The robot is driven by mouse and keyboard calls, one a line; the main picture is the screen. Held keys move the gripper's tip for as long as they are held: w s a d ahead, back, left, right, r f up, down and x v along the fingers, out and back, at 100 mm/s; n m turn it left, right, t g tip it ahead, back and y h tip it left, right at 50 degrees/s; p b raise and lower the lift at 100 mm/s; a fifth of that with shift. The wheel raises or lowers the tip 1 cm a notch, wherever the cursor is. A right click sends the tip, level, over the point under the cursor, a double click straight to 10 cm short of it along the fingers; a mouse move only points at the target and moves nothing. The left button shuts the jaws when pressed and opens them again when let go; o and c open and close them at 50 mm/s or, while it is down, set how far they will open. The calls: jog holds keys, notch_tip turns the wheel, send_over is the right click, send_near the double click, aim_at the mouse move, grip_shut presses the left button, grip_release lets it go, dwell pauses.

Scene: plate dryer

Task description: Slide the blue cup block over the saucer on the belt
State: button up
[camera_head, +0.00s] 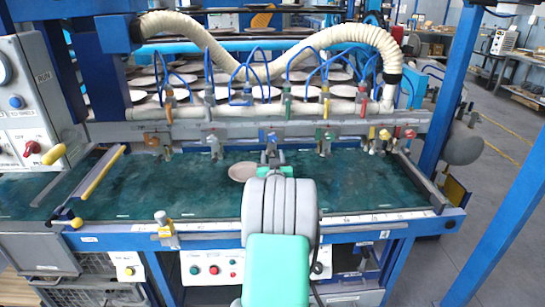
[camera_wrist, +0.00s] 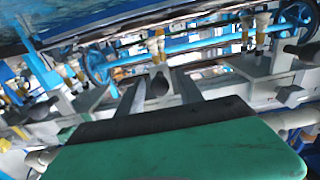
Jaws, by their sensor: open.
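The blue cup block (camera_head: 270,137) hangs on the grey rail above the belt, its blue top facing me. The saucer (camera_head: 242,172), a pale pinkish oval, lies on the green belt (camera_head: 365,190), left of the block. My gripper (camera_head: 270,160) is in front of and just below the block, right of the saucer, mostly hidden behind my arm. In the wrist view my gripper (camera_wrist: 159,88) is open, its two fingers apart on either side of a dark grey cup with a brass fitting above. I cannot tell whether they touch it. The saucer is not visible there.
Other cup blocks line the rail: a pale one (camera_head: 215,146) to the left, a green one (camera_head: 325,142) to the right, then yellow (camera_head: 384,135) and red (camera_head: 408,134). A yellow-edged bar (camera_head: 103,172) crosses the belt's left end. The belt in front is mostly clear.

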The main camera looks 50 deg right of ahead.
jog(key=shift+c, duration=0.4)
grip_shut()
dwell(0.9)
